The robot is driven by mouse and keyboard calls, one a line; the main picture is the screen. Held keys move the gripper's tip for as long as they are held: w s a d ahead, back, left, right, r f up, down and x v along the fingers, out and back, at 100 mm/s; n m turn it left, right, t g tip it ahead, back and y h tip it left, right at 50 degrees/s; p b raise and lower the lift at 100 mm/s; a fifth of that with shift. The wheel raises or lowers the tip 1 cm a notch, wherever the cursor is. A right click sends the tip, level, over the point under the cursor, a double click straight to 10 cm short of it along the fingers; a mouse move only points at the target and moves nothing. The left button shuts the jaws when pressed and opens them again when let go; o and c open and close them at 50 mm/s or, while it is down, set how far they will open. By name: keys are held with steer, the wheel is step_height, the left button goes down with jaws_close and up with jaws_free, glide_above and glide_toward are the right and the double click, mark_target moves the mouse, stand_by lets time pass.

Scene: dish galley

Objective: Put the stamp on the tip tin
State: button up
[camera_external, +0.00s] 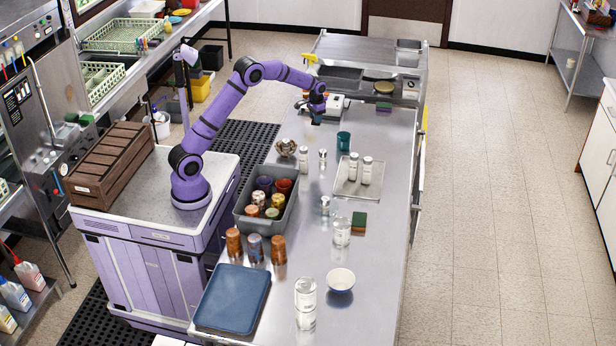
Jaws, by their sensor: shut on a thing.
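My purple arm reaches over the far end of the steel counter, with my gripper (317,113) pointing down. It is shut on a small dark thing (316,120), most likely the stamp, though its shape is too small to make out. I cannot tell whether that thing touches the counter. A teal tin or cup (344,140) stands upright to the right of my gripper and nearer the camera, apart from it; it may be the tip tin, but no label can be read.
A white device (338,104) is just behind my gripper. A patterned bowl (286,147), shakers (304,159) and a tray (349,190) with two shakers stand nearer.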

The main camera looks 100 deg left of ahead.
mark_target(317, 125)
step_height(317, 125, down, 4)
steer(key=shift+r, duration=0.1)
steer(key=shift+f, duration=0.4)
steer(key=shift+w+a+f, duration=0.2)
steer(key=w+a, duration=0.3)
steer(key=w, duration=0.1)
steer(key=w+a+f, duration=0.1)
steer(key=w+a, duration=0.1)
steer(key=w, duration=0.2)
steer(key=w+a, duration=0.3)
steer(key=w, duration=0.1)
steer(key=shift+w+a+f, duration=0.2)
steer(key=shift+w+a, duration=0.1)
steer(key=shift+w, duration=0.1)
steer(key=shift+f, duration=1.75)
steer(key=shift+f, duration=0.15)
steer(key=o, duration=0.9)
